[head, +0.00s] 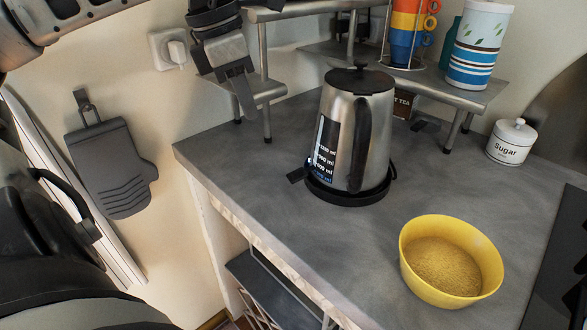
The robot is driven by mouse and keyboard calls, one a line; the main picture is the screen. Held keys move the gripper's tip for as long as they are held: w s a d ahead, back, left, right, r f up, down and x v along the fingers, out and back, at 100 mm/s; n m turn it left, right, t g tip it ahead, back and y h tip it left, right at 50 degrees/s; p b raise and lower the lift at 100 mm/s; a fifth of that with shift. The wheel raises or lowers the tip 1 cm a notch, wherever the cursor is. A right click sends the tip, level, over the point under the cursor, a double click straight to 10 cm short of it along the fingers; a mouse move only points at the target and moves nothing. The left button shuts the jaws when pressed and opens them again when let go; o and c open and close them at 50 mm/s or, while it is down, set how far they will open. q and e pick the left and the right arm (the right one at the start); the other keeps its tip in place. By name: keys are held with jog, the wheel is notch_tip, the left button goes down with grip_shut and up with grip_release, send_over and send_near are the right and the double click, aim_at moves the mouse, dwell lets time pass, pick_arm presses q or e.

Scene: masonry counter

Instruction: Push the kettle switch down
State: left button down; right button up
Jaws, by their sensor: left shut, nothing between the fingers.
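A steel kettle (342,118) with a black lid and black handle stands upright on its round black base (346,194) on the grey counter. The kettle switch (297,175) is a small dark tab that sticks out low on the kettle's left side. My left gripper (243,100) is shut and empty. It hangs at the upper left of the head view, above and to the left of the switch and apart from it, in front of the metal shelf's left end. My right gripper is not in view.
A yellow bowl (412,262) of grain stands at the counter's front right. A white sugar jar (511,142) stands at the right. A metal shelf (440,82) with stacked cups (406,30) and a striped canister (478,50) runs behind the kettle. The counter left of the kettle is clear.

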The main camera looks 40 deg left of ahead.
pick_arm(q)
jog(key=shift+v, duration=1.75)
